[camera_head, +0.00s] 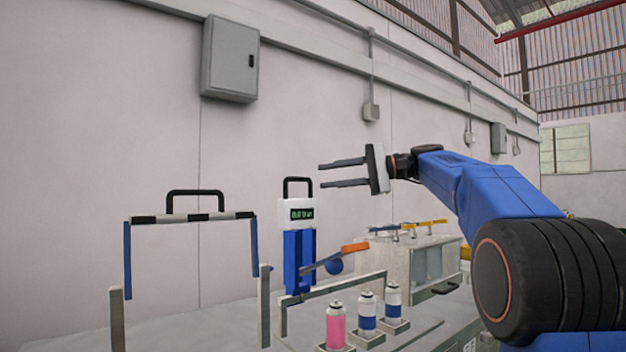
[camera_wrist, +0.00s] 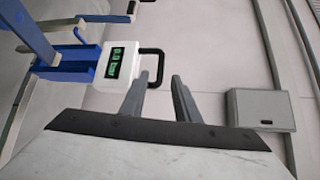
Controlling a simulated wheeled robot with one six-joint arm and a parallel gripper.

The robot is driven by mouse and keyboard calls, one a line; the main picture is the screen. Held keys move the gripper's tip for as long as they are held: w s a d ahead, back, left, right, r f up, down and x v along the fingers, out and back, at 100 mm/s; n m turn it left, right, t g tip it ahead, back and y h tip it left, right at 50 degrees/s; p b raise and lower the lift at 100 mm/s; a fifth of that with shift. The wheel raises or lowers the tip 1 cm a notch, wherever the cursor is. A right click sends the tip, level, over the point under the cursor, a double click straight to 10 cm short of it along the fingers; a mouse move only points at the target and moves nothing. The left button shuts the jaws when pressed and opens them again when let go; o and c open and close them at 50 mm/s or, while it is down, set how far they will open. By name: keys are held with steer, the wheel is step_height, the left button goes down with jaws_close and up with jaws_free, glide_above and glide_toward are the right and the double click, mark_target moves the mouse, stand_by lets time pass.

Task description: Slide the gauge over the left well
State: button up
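The gauge (camera_head: 284,215) has a white head with a green digital display, a black loop handle (camera_head: 298,181) on top and a blue body below. It stands upright behind the bench frame. In the wrist view, the gauge (camera_wrist: 88,76) is at upper left, with its handle (camera_wrist: 160,66) just beyond my fingertips. I cannot make out the left well in either view.
A pink can (camera_head: 335,326) and two white-and-blue cans (camera_head: 366,312) stand in square holders in front. A striped guard with a handle (camera_head: 190,218) stands at left. An orange-tipped lever (camera_head: 354,247) is right of the gauge. A grey wall box (camera_head: 229,60) hangs behind.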

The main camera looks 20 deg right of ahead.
steer(key=v, duration=0.8)
steer(key=shift+d, duration=0.15)
